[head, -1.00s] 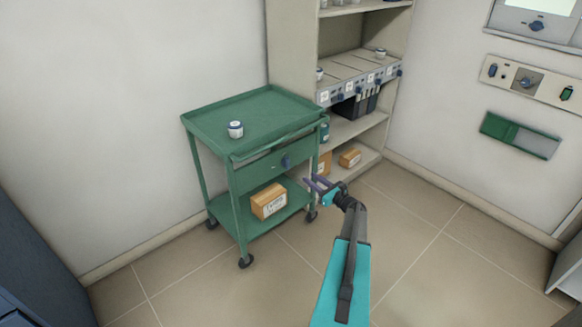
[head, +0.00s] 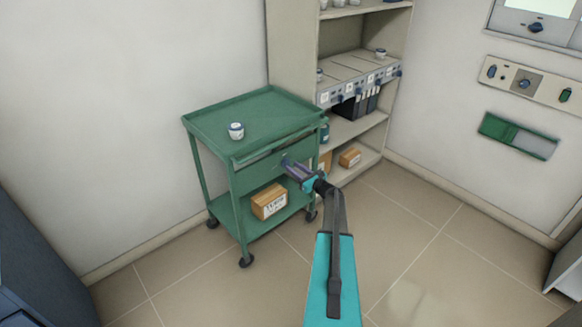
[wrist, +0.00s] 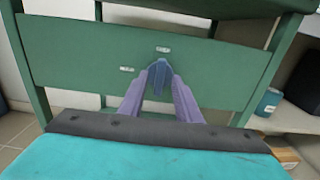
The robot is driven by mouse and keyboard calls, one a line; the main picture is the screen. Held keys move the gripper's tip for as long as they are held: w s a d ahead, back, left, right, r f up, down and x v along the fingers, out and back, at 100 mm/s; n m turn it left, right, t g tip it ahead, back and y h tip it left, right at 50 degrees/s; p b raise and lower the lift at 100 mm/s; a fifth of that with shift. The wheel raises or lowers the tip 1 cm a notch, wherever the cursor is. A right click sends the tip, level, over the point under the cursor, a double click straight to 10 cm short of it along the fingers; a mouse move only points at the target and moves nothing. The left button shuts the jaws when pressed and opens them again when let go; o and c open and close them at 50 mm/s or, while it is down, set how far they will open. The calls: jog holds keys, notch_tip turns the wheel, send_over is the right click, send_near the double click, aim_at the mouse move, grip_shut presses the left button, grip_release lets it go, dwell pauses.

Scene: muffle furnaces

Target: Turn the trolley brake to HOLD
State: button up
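The trolley (head: 205,120) is green, with a flat top tray and a lower shelf. Its blue brake knob (wrist: 160,72) sits on the green front panel (wrist: 90,55). One small white label (wrist: 163,49) is above the knob and another (wrist: 127,69) is to its left; I cannot read either. My gripper (head: 287,166) is at the front panel. In the wrist view its two purple fingers (wrist: 160,84) reach to either side of the knob. I cannot tell whether they press on it. In the head view the fingers mostly hide the knob.
A white and blue jar (head: 236,131) stands on the trolley's top, and a cardboard box (head: 269,202) on its lower shelf. A shelf unit (head: 290,45) is close behind at the right. The floor (head: 420,240) to the right is clear.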

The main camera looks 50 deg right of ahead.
jog(key=shift+w+d, duration=0.1)
jog(key=shift+w, duration=0.95)
grip_shut()
